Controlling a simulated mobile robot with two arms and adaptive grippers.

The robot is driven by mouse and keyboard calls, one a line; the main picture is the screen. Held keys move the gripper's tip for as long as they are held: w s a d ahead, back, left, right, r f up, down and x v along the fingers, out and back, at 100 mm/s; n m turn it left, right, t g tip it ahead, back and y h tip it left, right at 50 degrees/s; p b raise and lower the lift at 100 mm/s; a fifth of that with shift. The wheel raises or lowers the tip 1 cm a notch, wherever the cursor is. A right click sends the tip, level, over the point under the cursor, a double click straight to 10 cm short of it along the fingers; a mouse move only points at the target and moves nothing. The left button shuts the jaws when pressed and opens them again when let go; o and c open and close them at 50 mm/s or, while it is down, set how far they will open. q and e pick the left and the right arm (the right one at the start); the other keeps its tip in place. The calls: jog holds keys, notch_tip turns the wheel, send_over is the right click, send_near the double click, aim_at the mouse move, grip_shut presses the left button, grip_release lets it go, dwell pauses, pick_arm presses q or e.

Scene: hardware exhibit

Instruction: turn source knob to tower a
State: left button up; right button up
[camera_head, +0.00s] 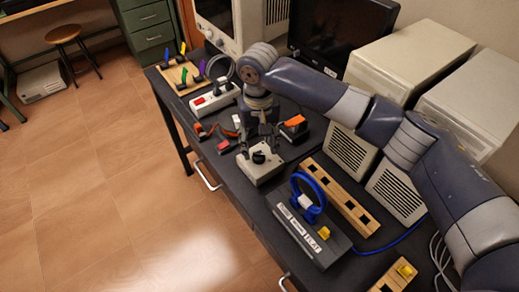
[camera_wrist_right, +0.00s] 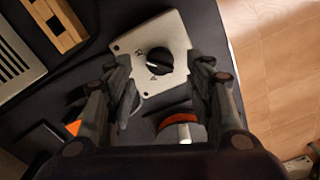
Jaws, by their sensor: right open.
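The source knob (camera_head: 258,157) is a round black knob on top of a small light grey box (camera_head: 262,174) on the dark desk. My right gripper (camera_head: 259,142) points down just above the box. In the right wrist view its fingers (camera_wrist_right: 166,66) are open, one on either side of the knob, with nothing held; I cannot tell their height above it. My left gripper is out of view.
A labelled black switch box (camera_head: 310,232) with a blue cable loop and a wooden slotted rail (camera_head: 338,197) are right of the knob box. A white power strip (camera_head: 214,99) and red-orange connectors (camera_head: 224,145) lie behind. Beige computer towers (camera_head: 410,55) line the desk's right side.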

aim_at(259, 154)
notch_tip(259, 154, down, 4)
jog(key=shift+r, duration=0.2)
jog(key=c, duration=1.1)
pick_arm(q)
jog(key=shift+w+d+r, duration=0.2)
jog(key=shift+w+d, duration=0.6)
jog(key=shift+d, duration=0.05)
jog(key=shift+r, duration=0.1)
